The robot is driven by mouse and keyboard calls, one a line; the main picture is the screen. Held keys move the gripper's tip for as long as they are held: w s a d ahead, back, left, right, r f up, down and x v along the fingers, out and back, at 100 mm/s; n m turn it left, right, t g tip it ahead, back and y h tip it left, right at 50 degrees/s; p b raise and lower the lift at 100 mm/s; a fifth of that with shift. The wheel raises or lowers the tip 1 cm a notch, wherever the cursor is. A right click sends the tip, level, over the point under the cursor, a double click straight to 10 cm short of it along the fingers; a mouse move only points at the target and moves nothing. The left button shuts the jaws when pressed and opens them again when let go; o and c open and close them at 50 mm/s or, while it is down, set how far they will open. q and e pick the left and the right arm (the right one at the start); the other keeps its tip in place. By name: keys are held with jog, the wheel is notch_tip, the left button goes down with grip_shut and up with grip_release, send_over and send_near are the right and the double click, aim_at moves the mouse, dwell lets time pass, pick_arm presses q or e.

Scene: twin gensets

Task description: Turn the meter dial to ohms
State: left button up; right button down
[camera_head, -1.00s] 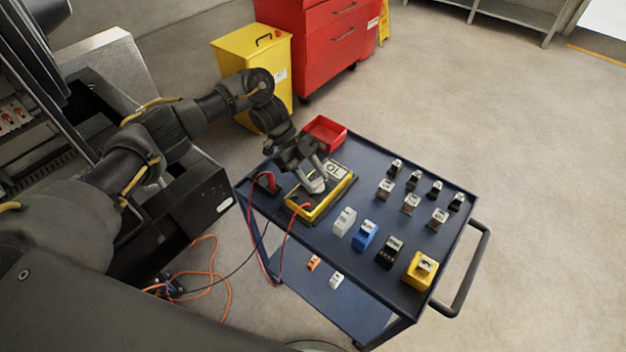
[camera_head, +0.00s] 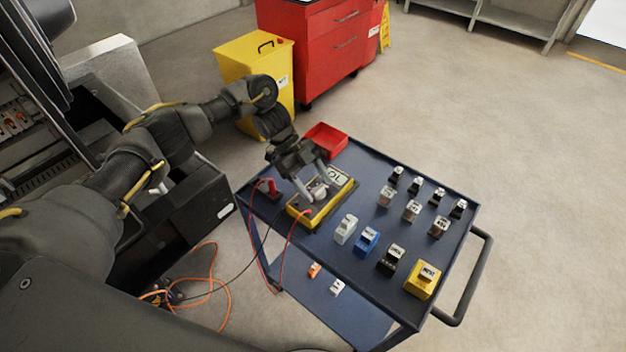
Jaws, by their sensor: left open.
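The yellow meter (camera_head: 305,215) lies on the dark blue cart top, with a display (camera_head: 336,174) at its far end that shows "OL". A red lead and a black lead run from its near side and hang over the cart's left edge. My left gripper (camera_head: 315,196) is open and points down over the middle of the meter, with its fingers around the dial area. The pale dial (camera_head: 320,194) shows only in part between the fingers, so its setting cannot be read. Whether the fingers touch the dial cannot be told. My right gripper is not in view.
The cart (camera_head: 320,250) also bears a red tray (camera_head: 325,138), a red clamp-like piece (camera_head: 270,187), and several small blocks, including a blue one (camera_head: 366,240) and a yellow one (camera_head: 422,281). A yellow bin (camera_head: 252,75) and red cabinet (camera_head: 318,45) stand behind. Orange cables (camera_head: 215,280) lie on the floor.

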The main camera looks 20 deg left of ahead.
pick_arm(q)
jog(key=b+v, duration=0.2)
jog(key=v, duration=0.8)
jog(key=shift+a+r, duration=0.25)
jog(key=shift+a, duration=0.1)
